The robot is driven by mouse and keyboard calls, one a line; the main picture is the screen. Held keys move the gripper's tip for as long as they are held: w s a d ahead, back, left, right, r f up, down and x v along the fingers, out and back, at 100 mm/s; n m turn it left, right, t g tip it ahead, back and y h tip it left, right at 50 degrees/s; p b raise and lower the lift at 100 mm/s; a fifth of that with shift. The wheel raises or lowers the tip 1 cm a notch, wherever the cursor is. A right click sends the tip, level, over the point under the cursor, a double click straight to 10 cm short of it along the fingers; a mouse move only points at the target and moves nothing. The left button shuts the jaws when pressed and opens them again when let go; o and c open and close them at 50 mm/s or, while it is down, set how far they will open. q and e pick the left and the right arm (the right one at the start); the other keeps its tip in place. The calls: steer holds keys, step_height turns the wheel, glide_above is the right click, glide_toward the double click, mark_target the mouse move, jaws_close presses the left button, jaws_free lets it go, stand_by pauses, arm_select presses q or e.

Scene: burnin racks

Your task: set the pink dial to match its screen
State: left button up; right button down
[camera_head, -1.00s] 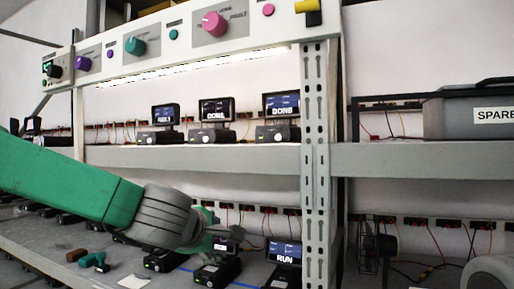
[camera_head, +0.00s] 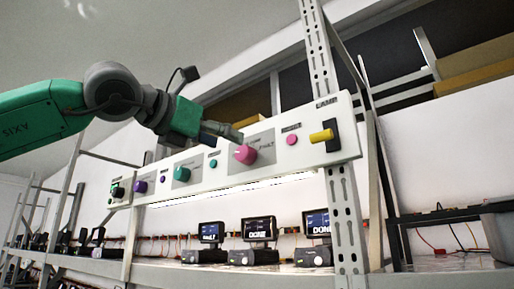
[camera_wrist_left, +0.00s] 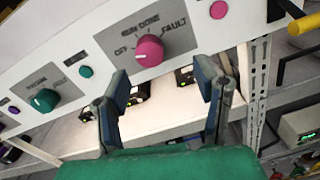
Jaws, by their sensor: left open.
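The pink dial (camera_head: 245,154) is a round knob on the white control panel, and it shows large in the left wrist view (camera_wrist_left: 149,50). Screens stand below the panel: one reads DONE (camera_head: 258,229), the right one (camera_head: 318,224) also seems to read DONE, the left one (camera_head: 210,233) probably FAULT.
A teal dial (camera_head: 182,174), a purple dial (camera_head: 140,187) and a black dial (camera_head: 117,192) sit left along the panel. A small pink button (camera_head: 292,140) and a yellow lever (camera_head: 321,136) are to the right. A metal post (camera_head: 346,215) stands below the lever.

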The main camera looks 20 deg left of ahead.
mark_target(241, 152)
arm_select(q)
steer(key=w+a+p, duration=0.2)
steer(key=w+a, duration=0.1)
steer(key=w, duration=0.3)
steer(key=d, duration=0.3)
steer(key=w+d, duration=0.1)
steer(key=d, duration=0.2)
steer(key=shift+w+r, duration=0.1)
steer(key=shift+w+d, duration=0.1)
steer(key=shift+d, duration=0.2)
steer(key=shift+w+a, duration=0.1)
steer(key=shift+w+a+f, duration=0.1)
steer(key=shift+a+f, duration=0.05)
steer(key=shift+a, duration=0.35)
steer(key=shift+w+a+f, duration=0.1)
steer(key=shift+a+f, duration=0.05)
steer(key=shift+a, duration=0.35)
steer(key=c, duration=1.1)
steer(key=shift+a, duration=0.4)
steer(key=shift+c, duration=0.2)
steer(key=shift+s+d+r, duration=0.15)
steer(key=shift+s+d, duration=0.05)
steer(key=shift+d, duration=0.2)
arm_select(e)
steer(key=shift+a+r, duration=0.4)
steer(key=shift+r, duration=0.35)
steer(key=shift+a+r, duration=0.4)
steer(key=shift+r, duration=0.35)
